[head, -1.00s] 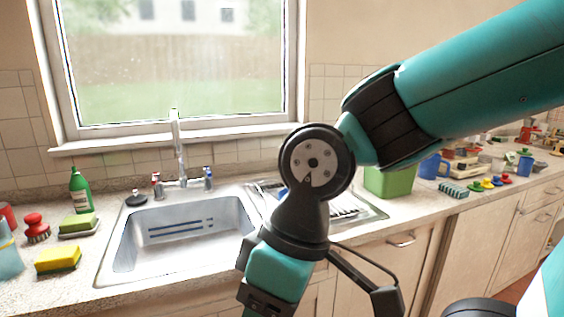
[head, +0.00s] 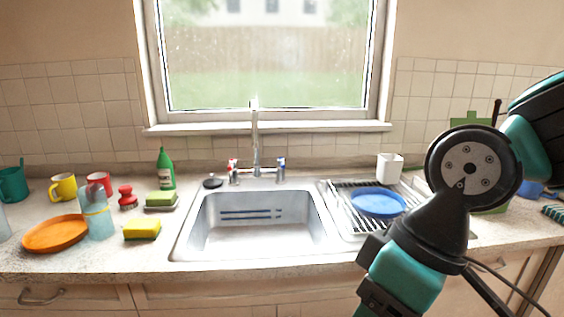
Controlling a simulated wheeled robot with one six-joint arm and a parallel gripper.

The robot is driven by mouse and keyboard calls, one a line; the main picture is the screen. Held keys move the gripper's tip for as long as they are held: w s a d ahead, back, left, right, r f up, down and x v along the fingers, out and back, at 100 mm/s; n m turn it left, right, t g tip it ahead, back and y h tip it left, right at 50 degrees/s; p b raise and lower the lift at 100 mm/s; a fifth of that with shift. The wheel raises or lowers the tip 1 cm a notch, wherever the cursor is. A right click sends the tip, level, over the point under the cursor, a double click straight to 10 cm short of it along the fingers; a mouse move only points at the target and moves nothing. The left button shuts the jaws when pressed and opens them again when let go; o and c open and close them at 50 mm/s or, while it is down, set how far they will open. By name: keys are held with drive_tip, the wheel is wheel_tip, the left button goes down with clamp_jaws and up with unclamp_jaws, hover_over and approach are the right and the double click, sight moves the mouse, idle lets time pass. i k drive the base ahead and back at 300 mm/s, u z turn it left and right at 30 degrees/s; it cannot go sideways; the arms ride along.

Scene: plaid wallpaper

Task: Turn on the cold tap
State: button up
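The cold tap, a handle with a blue marking (head: 281,165), stands at the right of the faucet behind the sink. A matching tap with a red marking (head: 233,168) stands at the left. The tall metal spout (head: 255,140) rises between them, and no water stream shows. The sink (head: 185,240) below looks empty. My arm comes in from the right and bends down in front of the counter, right of the sink. My gripper is not in view; the arm runs out of the bottom edge. Nothing covers the cold tap.
A drying rack (head: 345,225) with a blue plate (head: 378,203) and a white cup (head: 390,167) lies right of the sink. At the left are a green bottle (head: 165,168), sponges, mugs and an orange plate (head: 55,234). A window sill (head: 300,127) runs behind the faucet.

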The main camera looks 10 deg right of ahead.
sight(281, 161)
drive_tip(key=k, duration=0.6)
drive_tip(key=u, duration=0.45)
drive_tip(key=i, duration=1.35)
drive_tip(key=u, duration=0.4)
